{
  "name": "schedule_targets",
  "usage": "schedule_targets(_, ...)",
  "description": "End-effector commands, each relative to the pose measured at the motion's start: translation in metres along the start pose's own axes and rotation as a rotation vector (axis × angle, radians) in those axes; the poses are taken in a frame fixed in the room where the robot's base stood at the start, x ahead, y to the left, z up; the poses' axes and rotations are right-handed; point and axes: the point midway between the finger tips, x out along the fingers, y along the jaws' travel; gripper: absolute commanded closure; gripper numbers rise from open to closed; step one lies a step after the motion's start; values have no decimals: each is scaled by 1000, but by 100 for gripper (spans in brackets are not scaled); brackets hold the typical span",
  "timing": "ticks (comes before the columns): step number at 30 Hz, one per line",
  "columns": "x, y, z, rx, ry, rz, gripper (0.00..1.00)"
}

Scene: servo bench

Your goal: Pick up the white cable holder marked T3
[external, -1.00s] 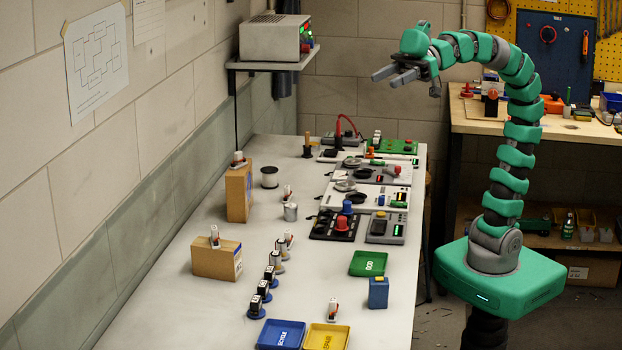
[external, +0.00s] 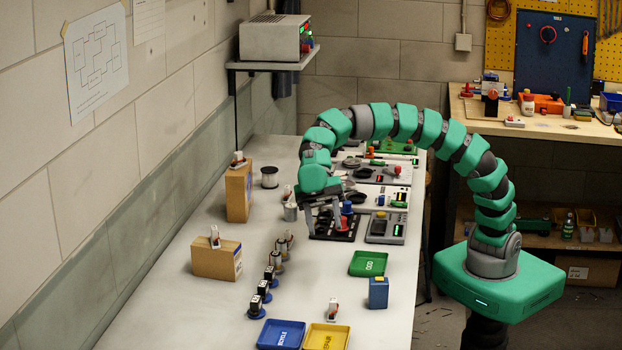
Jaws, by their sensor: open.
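Several small white holders with red-brown parts are in view, and any T3 marking is too small to read. One stands on the tall cardboard box (external: 238,158), one on the low cardboard box (external: 215,238), one behind the yellow tray (external: 332,308). Another (external: 287,191) stands by the silver can, just left of my gripper. My gripper (external: 325,229) is open and empty, fingers pointing down over the bench near the left edge of a black panel. I cannot tell its exact height. My arm hides part of the back of the bench.
A row of black-and-white pieces on round bases (external: 264,290) stands left of centre. Blue (external: 262,342), yellow (external: 345,341) and green (external: 357,270) trays lie in front. Control panels (external: 386,229) fill the right rear.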

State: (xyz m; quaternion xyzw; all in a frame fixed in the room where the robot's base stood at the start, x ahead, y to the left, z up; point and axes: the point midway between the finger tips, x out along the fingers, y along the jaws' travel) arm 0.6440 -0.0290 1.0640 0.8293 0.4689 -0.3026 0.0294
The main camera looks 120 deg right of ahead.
Motion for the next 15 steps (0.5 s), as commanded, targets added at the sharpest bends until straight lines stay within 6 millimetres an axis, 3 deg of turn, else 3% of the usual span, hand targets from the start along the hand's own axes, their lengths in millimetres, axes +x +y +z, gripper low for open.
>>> schedule_targets(1,10,12,20,-2,4,-31,54)
schedule_targets(6,25,32,68,-41,31,-114,54)
schedule_targets(10,29,38,88,-60,47,-143,54)
schedule_targets(15,34,40,96,-70,54,-155,54)
